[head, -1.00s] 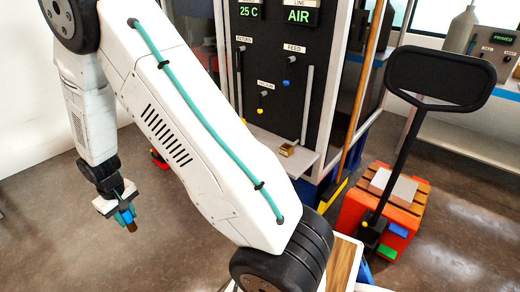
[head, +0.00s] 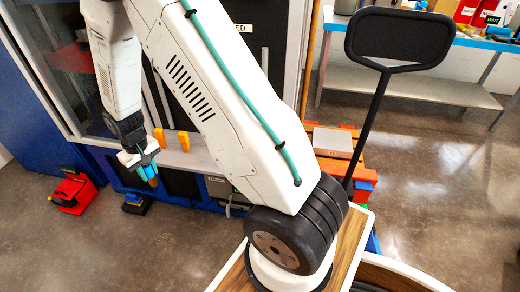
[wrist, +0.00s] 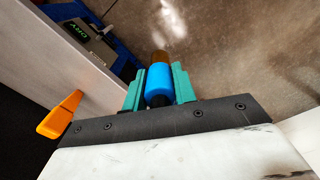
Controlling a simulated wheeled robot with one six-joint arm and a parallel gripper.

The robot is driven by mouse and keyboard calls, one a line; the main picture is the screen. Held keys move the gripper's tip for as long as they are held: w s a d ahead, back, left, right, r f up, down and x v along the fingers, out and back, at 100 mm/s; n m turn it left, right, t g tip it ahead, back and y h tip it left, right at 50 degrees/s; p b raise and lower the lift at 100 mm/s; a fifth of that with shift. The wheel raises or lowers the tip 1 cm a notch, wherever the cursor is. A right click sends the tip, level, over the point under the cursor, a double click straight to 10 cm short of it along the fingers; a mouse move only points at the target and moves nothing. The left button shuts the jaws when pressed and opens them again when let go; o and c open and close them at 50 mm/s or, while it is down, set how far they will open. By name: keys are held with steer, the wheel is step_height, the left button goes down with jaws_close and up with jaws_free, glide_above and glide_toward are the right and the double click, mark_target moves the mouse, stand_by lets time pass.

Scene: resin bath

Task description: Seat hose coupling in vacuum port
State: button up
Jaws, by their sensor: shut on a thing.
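My gripper (head: 146,162) is shut on the hose coupling, a blue cylinder with a brown end (wrist: 159,84). In the wrist view the coupling lies between the teal fingers, its brown end pointing away from the palm. In the head view the blue coupling (head: 147,172) hangs below my wrist, in front of the blue-framed machine, with its brown tip down. The vacuum port is not clearly visible in either present view; my arm covers much of the machine's panel.
Orange pieces (head: 183,141) stand on the machine's pale ledge (head: 196,160); one orange piece (wrist: 60,115) is close to my gripper in the wrist view. A red case (head: 72,193) sits on the floor at left. A black-handled post (head: 398,38) and a shelved bench (head: 430,90) stand at right.

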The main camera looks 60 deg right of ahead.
steer(key=s+d+r+m, duration=0.35)
steer(key=s+d, duration=0.25)
steer(key=d, duration=0.4)
steer(key=s+d+r+m, duration=0.3)
steer(key=s+d+m, duration=0.2)
steer(key=s+d, duration=0.3)
steer(key=s+d+r+m, duration=0.3)
steer(key=s+d+m, duration=0.15)
steer(key=d, duration=0.65)
steer(key=shift+s+d+f, duration=0.1)
steer(key=shift+s+f, duration=0.1)
steer(key=shift+f, duration=1.4)
steer(key=shift+s+a+f, duration=0.1)
steer(key=shift+s+f, duration=0.05)
steer(key=shift+f, duration=1.5)
steer(key=shift+s+d+f, duration=0.1)
steer(key=shift+s+f, duration=0.1)
steer(key=shift+f, duration=1.4)
steer(key=shift+f, duration=0.1)
steer(key=o, duration=1.1)
steer(key=shift+c, duration=0.2)
